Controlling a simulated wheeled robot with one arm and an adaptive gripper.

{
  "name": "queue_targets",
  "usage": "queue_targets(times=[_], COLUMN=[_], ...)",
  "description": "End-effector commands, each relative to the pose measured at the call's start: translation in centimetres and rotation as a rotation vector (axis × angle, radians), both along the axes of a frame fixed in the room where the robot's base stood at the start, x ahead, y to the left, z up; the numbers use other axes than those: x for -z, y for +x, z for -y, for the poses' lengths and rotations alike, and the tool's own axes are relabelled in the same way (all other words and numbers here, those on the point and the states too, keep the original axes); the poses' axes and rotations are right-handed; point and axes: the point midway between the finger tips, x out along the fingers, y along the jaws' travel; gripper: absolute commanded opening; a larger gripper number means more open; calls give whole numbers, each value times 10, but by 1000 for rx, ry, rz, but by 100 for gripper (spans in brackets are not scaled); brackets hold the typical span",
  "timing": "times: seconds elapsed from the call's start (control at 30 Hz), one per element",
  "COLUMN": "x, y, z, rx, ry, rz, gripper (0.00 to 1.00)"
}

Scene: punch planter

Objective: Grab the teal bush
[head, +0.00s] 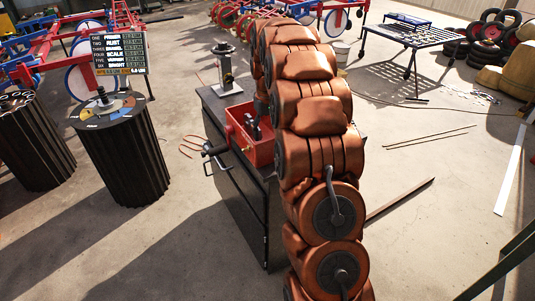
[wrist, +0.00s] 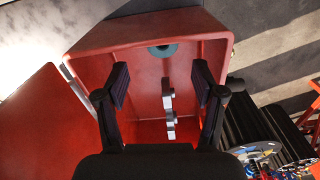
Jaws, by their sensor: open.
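The teal bush (wrist: 163,49) is a round, ring-like piece with a dark centre at the upper middle of the wrist view, against the inside of a red bin (wrist: 85,45). My gripper (wrist: 162,84) is open, with its two dark fingers spread wide over the bin. The bush shows above the gap between the fingertips, and nothing is held. In the head view the red bin (head: 262,154) stands on a dark cabinet, partly hidden by my arm. I cannot make out the bush there.
Grey metal parts (wrist: 169,103) lie in the bin between my fingers. The bin walls stand close around the fingers. A fluted drum (head: 125,155) stands left.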

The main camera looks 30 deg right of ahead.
Motion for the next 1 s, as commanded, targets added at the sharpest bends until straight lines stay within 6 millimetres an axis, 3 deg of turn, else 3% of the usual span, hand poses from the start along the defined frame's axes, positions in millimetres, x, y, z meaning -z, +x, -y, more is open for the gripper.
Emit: queue_targets(times=[0.37,0.67,0.9,1.0], x=[27,65,69,69], y=[-1,-2,-1,-1], z=[-1,-1,-1,-1], rx=[0,2,2,2], ry=[2,0,0,0], rz=[-3,0,2,1], gripper=[69,69,69,60])
